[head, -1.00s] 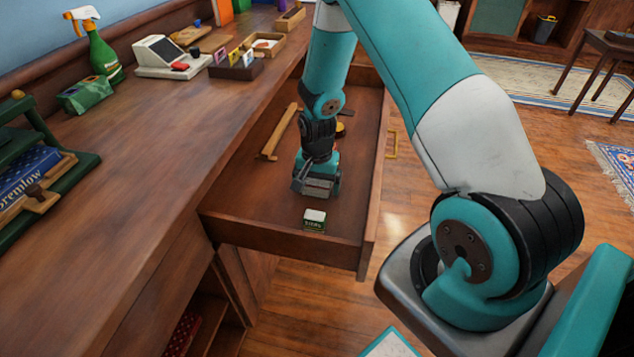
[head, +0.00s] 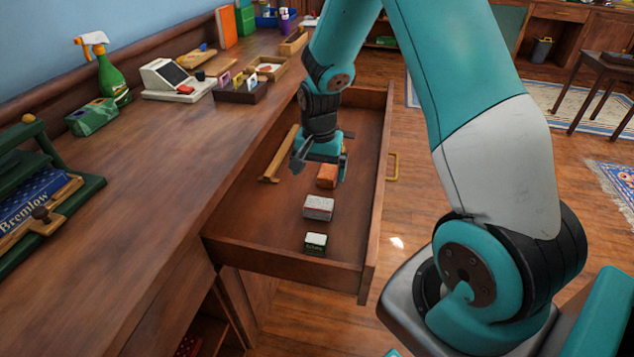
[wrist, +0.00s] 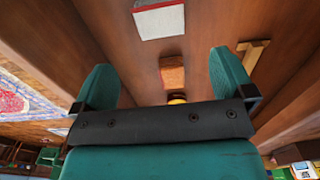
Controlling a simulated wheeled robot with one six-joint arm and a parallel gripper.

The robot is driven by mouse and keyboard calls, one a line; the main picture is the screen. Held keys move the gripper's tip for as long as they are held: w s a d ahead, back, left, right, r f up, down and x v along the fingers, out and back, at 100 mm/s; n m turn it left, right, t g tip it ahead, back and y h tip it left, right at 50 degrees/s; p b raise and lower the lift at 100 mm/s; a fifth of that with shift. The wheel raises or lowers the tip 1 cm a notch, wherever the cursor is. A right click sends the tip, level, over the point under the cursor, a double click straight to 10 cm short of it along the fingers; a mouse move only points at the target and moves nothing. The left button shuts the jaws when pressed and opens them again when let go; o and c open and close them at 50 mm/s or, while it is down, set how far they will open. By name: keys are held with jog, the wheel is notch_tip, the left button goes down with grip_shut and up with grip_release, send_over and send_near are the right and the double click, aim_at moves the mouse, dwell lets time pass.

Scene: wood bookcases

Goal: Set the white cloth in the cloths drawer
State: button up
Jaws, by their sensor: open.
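The open drawer (head: 262,215) holds a pale, white-topped block (head: 318,207) lying flat on its floor; in the wrist view this block (wrist: 158,20) shows a white face with a red edge. I cannot tell whether it is the white cloth, and no other cloth is clear. My gripper (head: 321,165) is over the drawer, beyond the block and apart from it. In the wrist view my gripper (wrist: 163,62) has its fingers spread wide with nothing held between them.
The counter (head: 130,210) bears a green spray bottle (head: 112,78) and a card reader (head: 172,82).

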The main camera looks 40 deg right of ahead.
jog(key=s+a+r+n+y, duration=0.15)
jog(key=a+r+n, duration=0.25)
jog(key=a+r, duration=0.4)
jog(key=s+a+r+n+y, duration=0.1)
jog(key=s+a+r+n, duration=0.5)
jog(key=s, duration=0.4)
jog(key=s+a+r+n+y, duration=0.1)
jog(key=s+a+r+n, duration=0.5)
jog(key=s, duration=0.4)
jog(key=shift+s+a+r+n+y, duration=0.2)
jog(key=shift+s+a+n+y, duration=0.15)
jog(key=shift+a+n, duration=0.7)
jog(key=shift+a+m, duration=0.2)
jog(key=shift+m, duration=0.05)
